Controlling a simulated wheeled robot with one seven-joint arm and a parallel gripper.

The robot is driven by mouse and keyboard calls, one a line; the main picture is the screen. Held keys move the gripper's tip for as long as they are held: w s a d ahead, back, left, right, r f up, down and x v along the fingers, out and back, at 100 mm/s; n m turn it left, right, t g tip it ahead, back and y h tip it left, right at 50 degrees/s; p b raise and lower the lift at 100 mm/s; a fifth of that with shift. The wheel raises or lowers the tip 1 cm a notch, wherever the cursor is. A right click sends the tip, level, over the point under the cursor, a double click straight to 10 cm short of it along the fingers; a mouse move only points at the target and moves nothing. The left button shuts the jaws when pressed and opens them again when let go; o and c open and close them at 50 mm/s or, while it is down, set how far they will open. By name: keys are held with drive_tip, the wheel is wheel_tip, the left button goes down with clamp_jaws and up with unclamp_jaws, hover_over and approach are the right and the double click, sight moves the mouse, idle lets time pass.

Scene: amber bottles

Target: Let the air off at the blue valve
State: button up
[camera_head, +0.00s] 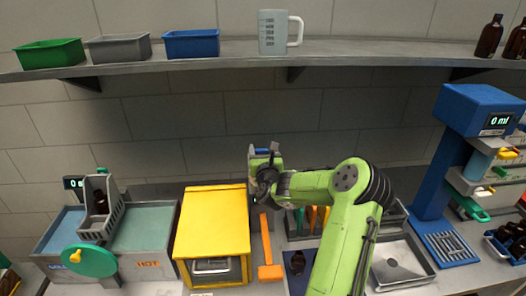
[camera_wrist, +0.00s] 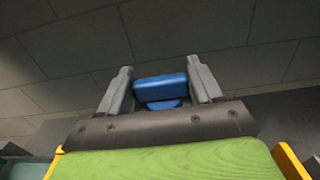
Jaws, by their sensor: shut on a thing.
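The blue valve (camera_wrist: 160,88) shows as a blue handle on a short round blue stem in the wrist view. My gripper (camera_wrist: 163,85) is shut on it, with one grey finger at each side of the handle. In the head view a little of the blue valve (camera_head: 262,151) shows at the end of my gripper (camera_head: 264,160), against the wall behind the bench. My gripper and wrist hide most of the valve and what it is mounted on in that view.
A yellow box (camera_head: 213,215) stands just left of my gripper, with an orange-handled tool (camera_head: 269,271) beside it. A blue dispenser (camera_head: 441,170) reading 0 ml stands at right. The shelf (camera_head: 350,50) above holds bins, a jug (camera_head: 273,32) and amber bottles.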

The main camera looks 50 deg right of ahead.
drive_tip(key=shift+f+n+y+b, duration=0.1)
drive_tip(key=shift+n+y+b, duration=0.2)
drive_tip(key=shift+b, duration=0.1)
drive_tip(key=shift+n+t+y+b, duration=0.4)
drive_tip(key=shift+t+y+b, duration=0.2)
drive_tip(key=shift+b, duration=0.1)
drive_tip(key=shift+s+d+n+t+y+b, duration=0.1)
drive_tip(key=shift+n+t+y+b, duration=0.4)
drive_tip(key=shift+n+t+y, duration=0.45)
drive_tip(key=n+y, duration=0.1)
drive_tip(key=y, duration=0.1)
drive_tip(key=n+y+p, duration=0.1)
drive_tip(key=y, duration=0.1)
drive_tip(key=shift+r+n+t+y, duration=0.2)
drive_tip(key=shift+n+t+y, duration=0.05)
drive_tip(key=shift+t, duration=0.1)
drive_tip(key=n+y+p, duration=0.2)
drive_tip(key=y, duration=0.2)
drive_tip(key=shift+n, duration=0.3)
drive_tip(key=n+y, duration=0.2)
drive_tip(key=y, duration=0.2)
drive_tip(key=shift+f+n, duration=0.1)
drive_tip(key=shift+n, duration=0.2)
drive_tip(key=shift+n+g+y, duration=1)
drive_tip(key=shift+n+y, duration=0.5)
drive_tip(key=shift+y, duration=0.7)
drive_tip(key=shift+n+g+y, duration=0.3)
drive_tip(key=shift+y, duration=0.1)
